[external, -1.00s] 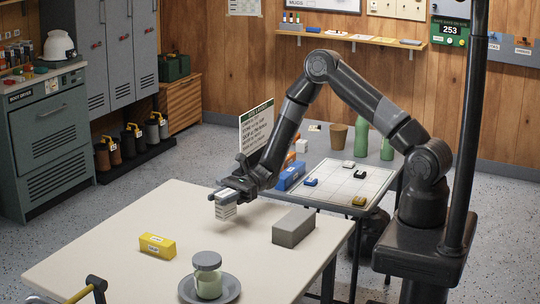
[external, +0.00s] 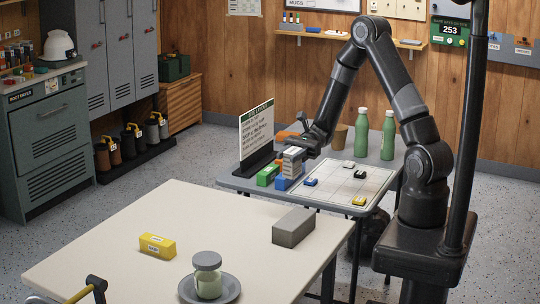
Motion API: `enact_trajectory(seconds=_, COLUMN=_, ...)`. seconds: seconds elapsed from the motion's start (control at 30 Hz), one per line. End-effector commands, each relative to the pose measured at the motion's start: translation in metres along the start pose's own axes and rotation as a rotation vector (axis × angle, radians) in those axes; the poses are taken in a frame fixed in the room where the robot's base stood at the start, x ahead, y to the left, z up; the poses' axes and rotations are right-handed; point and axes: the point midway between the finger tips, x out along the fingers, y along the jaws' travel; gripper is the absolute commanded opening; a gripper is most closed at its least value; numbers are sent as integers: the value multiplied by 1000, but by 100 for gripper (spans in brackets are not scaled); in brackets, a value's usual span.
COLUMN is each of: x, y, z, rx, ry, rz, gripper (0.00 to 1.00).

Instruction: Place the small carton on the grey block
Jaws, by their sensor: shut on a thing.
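A yellow box (external: 157,246) and a lidded jar (external: 208,282) on a grey plate stand on the cream table. The back table (external: 235,181) holds a green box (external: 267,176), the blue box (external: 283,183), a sign (external: 256,132), a gridded board (external: 345,180), a brown cup and two green bottles (external: 388,135).

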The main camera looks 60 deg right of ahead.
Motion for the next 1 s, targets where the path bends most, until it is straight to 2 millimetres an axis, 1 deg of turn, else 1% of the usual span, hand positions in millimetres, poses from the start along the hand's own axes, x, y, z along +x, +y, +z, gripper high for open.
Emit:
enact_trajectory(seconds=0.03, x=-7, y=18, z=6, rx=2, ry=0, rz=13, gripper=10)
enact_trajectory(seconds=0.1, x=-13, y=39, z=13, rx=4, ry=-3, rz=36, gripper=10)
enact_trajectory(seconds=0.2, x=-19, y=62, z=20, rx=8, ry=-10, rz=61, gripper=10)
enact_trajectory(seconds=0.3, x=-19, y=74, z=23, rx=11, ry=-15, rz=74, gripper=10)
enact_trajectory(seconds=0.37, x=-14, y=77, z=21, rx=13, ry=-18, rz=80, gripper=10)
enact_trajectory(seconds=0.47, x=2, y=77, z=11, rx=16, ry=-19, rz=84, gripper=10)
enact_trajectory(seconds=0.7, x=58, y=71, z=-22, rx=16, ry=-19, rz=84, gripper=10)
enact_trajectory(seconds=0.8, x=77, y=69, z=-32, rx=15, ry=-19, rz=83, gripper=10)
enact_trajectory(seconds=0.9, x=89, y=66, z=-40, rx=14, ry=-17, rz=80, gripper=10)
enact_trajectory(seconds=1.0, x=94, y=66, z=-43, rx=12, ry=-17, rz=79, gripper=10)
